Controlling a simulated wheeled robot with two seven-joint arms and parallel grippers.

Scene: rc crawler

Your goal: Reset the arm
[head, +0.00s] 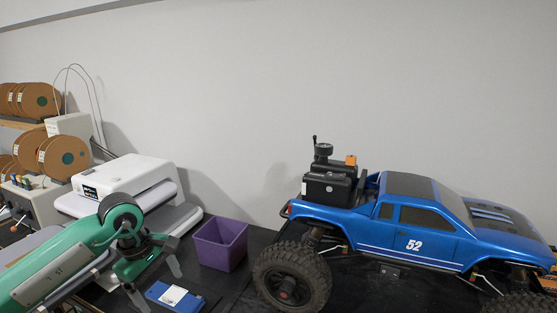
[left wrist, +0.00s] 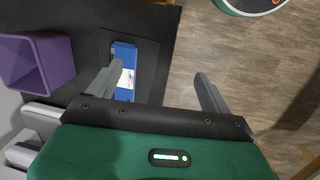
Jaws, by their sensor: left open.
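My left gripper (head: 155,279) comes in from the left in the head view. Its two grey fingers are apart with nothing between them, above the dark table beside a small blue box with a white label (head: 174,296). In the left wrist view the open gripper (left wrist: 158,90) shows the blue box (left wrist: 124,72) behind its left finger, lying on a black mat. The right gripper is not in view.
A purple open bin (head: 220,244) stands behind the blue box. A blue RC crawler (head: 400,225) numbered 52 fills the right side. A white machine (head: 125,180) and orange spools (head: 62,155) are at the left. Wood floor (left wrist: 250,60) lies past the table edge.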

